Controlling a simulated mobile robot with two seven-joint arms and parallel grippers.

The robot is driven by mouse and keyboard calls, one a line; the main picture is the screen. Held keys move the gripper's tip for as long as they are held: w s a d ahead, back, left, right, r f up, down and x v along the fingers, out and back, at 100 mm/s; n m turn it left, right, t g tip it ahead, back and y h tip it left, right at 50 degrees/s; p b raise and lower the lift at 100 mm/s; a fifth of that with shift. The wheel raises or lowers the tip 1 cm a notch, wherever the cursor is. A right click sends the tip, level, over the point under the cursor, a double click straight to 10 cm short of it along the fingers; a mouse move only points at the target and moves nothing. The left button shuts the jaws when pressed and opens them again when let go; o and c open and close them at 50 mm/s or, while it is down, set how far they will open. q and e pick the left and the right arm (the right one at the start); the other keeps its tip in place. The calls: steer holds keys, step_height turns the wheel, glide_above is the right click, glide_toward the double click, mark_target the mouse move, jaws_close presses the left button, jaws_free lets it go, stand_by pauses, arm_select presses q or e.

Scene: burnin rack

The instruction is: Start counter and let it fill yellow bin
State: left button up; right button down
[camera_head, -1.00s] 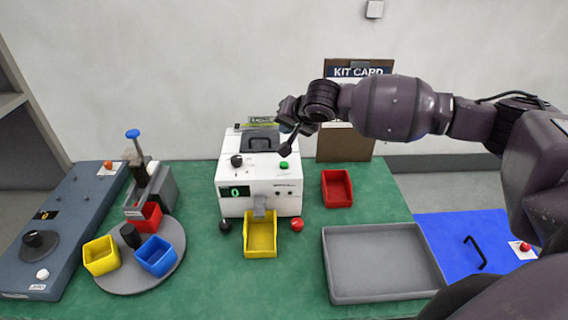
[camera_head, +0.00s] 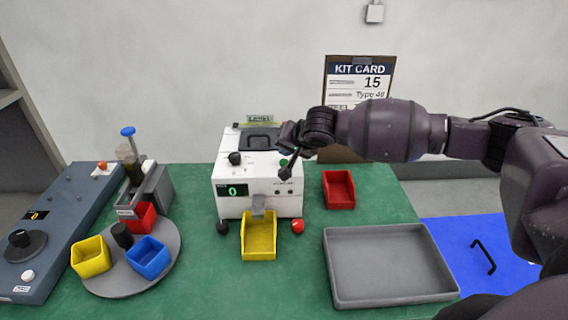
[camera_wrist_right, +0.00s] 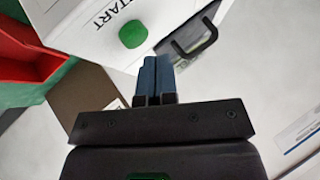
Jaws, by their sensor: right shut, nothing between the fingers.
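The white counter machine (camera_head: 240,185) stands at the middle of the green table, its display (camera_head: 233,190) reading 0. Its green START button (camera_wrist_right: 133,34) shows in the right wrist view, just beyond my fingertips and apart from them. A yellow bin (camera_head: 259,240) sits under the chute (camera_head: 258,206) at the machine's front and looks empty. My right gripper (camera_head: 284,174) is shut and empty, in front of the machine's upper right side in the head view. Its closed blue-grey fingers (camera_wrist_right: 157,72) show in the wrist view. My left gripper is not in view.
A red bin (camera_head: 338,190) and a grey tray (camera_head: 388,262) lie to the right. A turntable (camera_head: 122,283) with yellow, red and blue cups stands left, beside a grey-blue console (camera_head: 50,245).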

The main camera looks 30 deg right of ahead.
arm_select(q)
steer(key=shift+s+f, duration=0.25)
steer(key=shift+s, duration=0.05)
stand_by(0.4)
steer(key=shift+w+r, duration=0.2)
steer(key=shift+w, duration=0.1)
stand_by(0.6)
arm_select(e)
steer(key=shift+f, duration=0.1)
stand_by(0.3)
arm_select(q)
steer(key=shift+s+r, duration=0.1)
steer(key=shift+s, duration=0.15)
arm_select(e)
steer(key=shift+f, duration=0.3)
